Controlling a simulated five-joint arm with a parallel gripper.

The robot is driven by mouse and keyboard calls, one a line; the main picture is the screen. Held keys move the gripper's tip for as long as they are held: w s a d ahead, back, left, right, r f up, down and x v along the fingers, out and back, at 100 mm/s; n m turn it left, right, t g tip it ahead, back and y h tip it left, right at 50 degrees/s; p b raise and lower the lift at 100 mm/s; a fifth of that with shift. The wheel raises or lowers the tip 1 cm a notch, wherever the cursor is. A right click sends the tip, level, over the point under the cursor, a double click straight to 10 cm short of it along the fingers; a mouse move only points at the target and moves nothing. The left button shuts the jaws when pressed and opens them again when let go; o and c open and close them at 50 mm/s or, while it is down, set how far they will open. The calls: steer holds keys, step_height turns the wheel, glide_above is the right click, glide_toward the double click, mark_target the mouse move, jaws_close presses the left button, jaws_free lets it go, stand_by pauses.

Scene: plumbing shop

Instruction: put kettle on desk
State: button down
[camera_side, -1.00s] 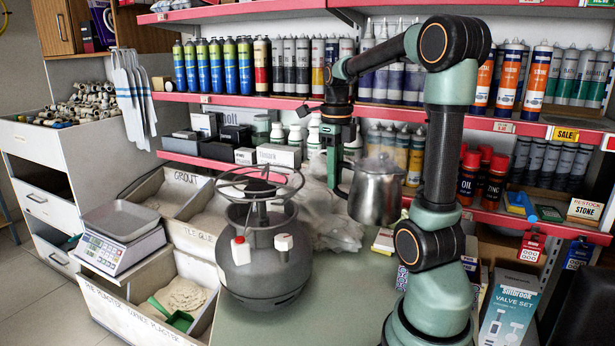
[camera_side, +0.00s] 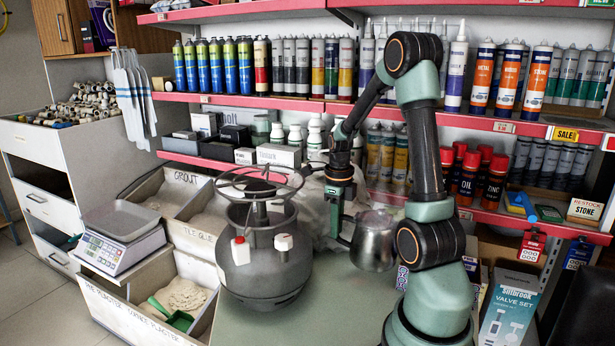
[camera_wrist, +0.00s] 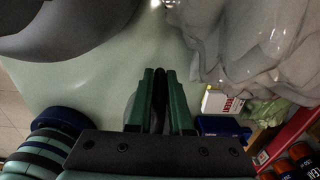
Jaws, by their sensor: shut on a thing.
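The kettle (camera_side: 374,243) is a silver metal pot with a lid, upright in the side view, partly behind my arm. My gripper (camera_side: 341,228) is at its left side, shut on its handle. The kettle is low over the pale green desk (camera_side: 340,300); I cannot tell whether its base touches. In the wrist view my gripper's green fingers (camera_wrist: 160,100) are close together around a dark strip, with the green desk top (camera_wrist: 100,85) beyond. Most of the kettle is hidden in that view.
A grey gas cylinder with a burner ring (camera_side: 265,255) stands on the desk left of the kettle. Crumpled clear plastic (camera_wrist: 245,50) lies behind. Shelves of cartridges (camera_side: 400,160) close off the back. The desk front is clear.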

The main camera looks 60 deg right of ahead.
steer(key=shift+f, duration=3.1)
steer(key=c, duration=0.8)
jaws_free()
steer(key=shift+f, duration=0.1)
step_height(320, 180, up, 12)
steer(key=shift+r, duration=0.2)
steer(key=shift+s+a, duration=0.1)
